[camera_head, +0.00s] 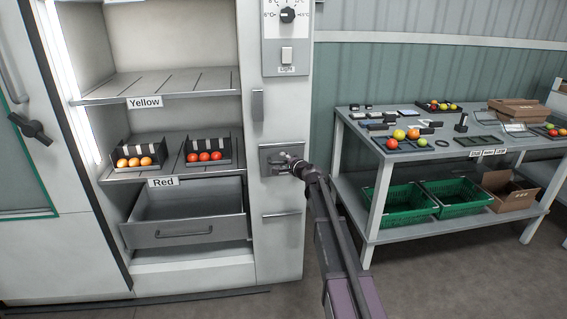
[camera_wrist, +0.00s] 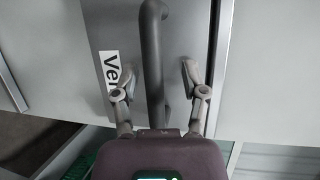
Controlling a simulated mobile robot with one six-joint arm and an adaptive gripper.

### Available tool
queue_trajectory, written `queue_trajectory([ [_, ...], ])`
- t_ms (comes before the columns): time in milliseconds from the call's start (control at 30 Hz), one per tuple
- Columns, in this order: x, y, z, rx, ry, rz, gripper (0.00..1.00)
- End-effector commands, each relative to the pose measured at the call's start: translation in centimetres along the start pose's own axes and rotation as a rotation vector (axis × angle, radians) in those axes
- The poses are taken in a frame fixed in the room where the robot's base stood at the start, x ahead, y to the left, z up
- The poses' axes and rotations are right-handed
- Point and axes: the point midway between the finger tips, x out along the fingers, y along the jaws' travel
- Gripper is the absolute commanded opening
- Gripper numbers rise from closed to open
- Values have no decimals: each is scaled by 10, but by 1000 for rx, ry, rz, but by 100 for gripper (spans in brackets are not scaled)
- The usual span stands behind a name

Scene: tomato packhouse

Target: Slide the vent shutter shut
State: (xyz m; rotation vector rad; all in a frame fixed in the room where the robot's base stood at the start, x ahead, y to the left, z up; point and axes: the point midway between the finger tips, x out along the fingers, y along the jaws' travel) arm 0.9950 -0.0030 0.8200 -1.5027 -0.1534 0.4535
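The vent shutter (camera_head: 268,151) is a grey plate on the narrow white panel right of the shelves. My gripper (camera_head: 291,164) is in front of it and hides part of it. In the wrist view the shutter (camera_wrist: 185,25) fills the upper middle, with a dark bar handle (camera_wrist: 153,60) and a white label (camera_wrist: 111,70) reading "Ven", the rest hidden. My gripper (camera_wrist: 157,80) is open, one finger on each side of the handle, with visible gaps. Whether the fingertips reach past the bar is hard to tell.
Above the shutter are a dial (camera_head: 288,15) and a light switch (camera_head: 287,55); another handle (camera_head: 281,214) is below. An open drawer (camera_head: 185,232) sticks out at the left. A work table (camera_head: 385,155) with crates stands at the right.

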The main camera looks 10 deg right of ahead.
Motion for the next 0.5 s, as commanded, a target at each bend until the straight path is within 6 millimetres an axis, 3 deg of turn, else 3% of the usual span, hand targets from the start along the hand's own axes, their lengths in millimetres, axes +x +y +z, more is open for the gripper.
queue_trajectory([
  [500,1,12,0,-2,-2,2,57],
])
